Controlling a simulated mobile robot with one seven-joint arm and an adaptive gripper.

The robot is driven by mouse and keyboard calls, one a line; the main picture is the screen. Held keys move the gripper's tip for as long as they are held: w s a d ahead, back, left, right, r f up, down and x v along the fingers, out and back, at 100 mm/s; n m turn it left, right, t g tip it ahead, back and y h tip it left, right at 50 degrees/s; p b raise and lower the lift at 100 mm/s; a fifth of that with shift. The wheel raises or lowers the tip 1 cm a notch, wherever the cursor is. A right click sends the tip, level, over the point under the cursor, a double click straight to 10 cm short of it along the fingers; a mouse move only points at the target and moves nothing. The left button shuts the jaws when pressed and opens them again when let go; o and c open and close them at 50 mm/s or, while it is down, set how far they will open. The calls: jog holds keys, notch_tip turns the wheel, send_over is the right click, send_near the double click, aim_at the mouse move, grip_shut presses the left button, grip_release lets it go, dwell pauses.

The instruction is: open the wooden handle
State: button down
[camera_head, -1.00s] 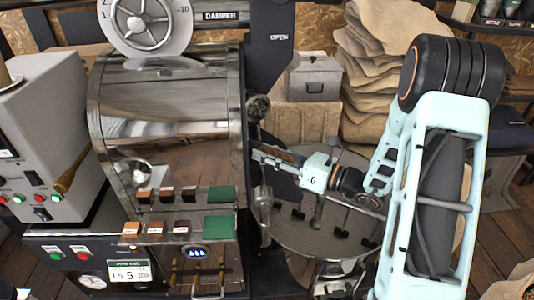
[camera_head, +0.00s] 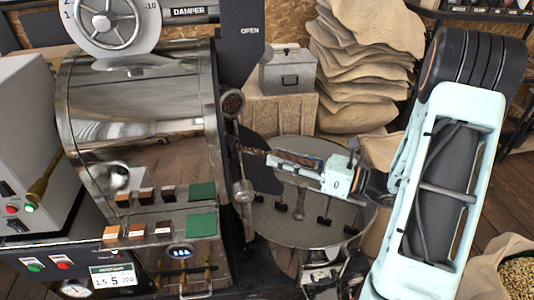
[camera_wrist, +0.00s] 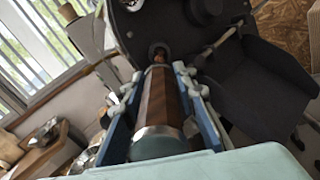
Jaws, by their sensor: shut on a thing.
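The wooden handle is a brown cylinder (camera_wrist: 162,98) with a pale metal end collar, in the middle of the wrist view. Its far end meets a dark fitting near a dark round plate (camera_wrist: 185,28). My gripper (camera_wrist: 160,88) has one finger along each side of the handle and is shut on it. In the head view my gripper (camera_head: 295,160) is right of the shiny roaster (camera_head: 140,110), above the round cooling tray (camera_head: 295,228). A brown stretch of the handle (camera_head: 254,151) shows between the gripper and the roaster. The fingers hide part of the handle.
A grey metal box (camera_head: 288,72) and stacked sacks (camera_head: 365,50) stand behind my gripper. A control panel with buttons and a small display (camera_head: 113,275) is at the roaster's lower front. A dark plate (camera_wrist: 255,75) lies close right of the handle.

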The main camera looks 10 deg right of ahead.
jog(key=c, duration=1.9)
grip_release()
jog(key=shift+c, duration=0.2)
jog(key=shift+s+d, duration=0.1)
jog(key=shift+d, duration=0.05)
jog(key=v, duration=1.1)
jog(key=shift+s+d, duration=0.25)
jog(key=shift+d, duration=0.05)
